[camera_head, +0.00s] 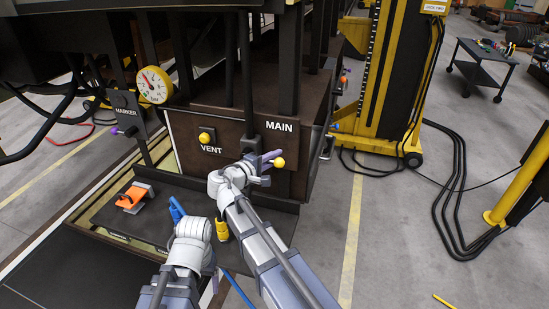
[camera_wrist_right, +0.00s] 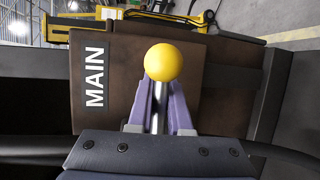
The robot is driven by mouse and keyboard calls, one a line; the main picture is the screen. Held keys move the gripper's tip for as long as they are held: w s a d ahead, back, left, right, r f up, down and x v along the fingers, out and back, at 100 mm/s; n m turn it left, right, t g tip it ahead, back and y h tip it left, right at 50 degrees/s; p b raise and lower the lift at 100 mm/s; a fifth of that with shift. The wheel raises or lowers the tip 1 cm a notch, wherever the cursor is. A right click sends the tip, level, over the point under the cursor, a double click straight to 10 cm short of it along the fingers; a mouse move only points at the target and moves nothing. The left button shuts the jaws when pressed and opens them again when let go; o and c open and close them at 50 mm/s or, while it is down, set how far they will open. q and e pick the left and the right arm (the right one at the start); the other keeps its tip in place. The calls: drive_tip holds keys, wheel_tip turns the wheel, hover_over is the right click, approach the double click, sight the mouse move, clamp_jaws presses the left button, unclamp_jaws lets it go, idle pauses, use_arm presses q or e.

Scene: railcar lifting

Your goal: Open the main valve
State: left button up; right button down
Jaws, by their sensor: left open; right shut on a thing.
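The main valve lever, with a yellow knob (camera_head: 279,162), is on the brown panel just below the MAIN label (camera_head: 279,126). My right gripper (camera_head: 268,158) is shut on this lever. In the right wrist view its two purple fingers (camera_wrist_right: 160,105) stand on both sides of the metal stem, just below the yellow knob (camera_wrist_right: 164,62). The lever's pivot is hidden behind the gripper. My left gripper (camera_head: 177,208) is low in front of the step, left of the right arm, and holds nothing that I can see. Its fingers show only in part.
The yellow VENT knob (camera_head: 205,137) and a pressure gauge (camera_head: 154,85) are to the left. An orange object (camera_head: 133,197) lies on the step. A yellow fitting (camera_head: 221,230) is between my arms. A yellow lifting column (camera_head: 400,80) stands at the right, with cables on the floor.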

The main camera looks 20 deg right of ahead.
idle(0.9)
drive_tip(key=w+a+f+m+t+y+b, duration=0.3)
drive_tip(key=a+f+m+y, duration=0.4)
drive_tip(key=m, duration=0.5)
drive_tip(key=shift+w+a+f+t+y+b, duration=0.35)
drive_tip(key=shift+w+f+t, duration=0.2)
drive_tip(key=shift+w, duration=0.55)
drive_tip(key=shift+y, duration=0.25)
drive_tip(key=c, duration=0.8)
unclamp_jaws()
drive_tip(key=shift+c, duration=0.2)
drive_tip(key=shift+s+a+r, duration=0.1)
drive_tip(key=p+v, duration=0.3)
drive_tip(key=v, duration=0.4)
drive_tip(key=shift+s+a+r, duration=0.15)
drive_tip(key=shift+s, duration=0.1)
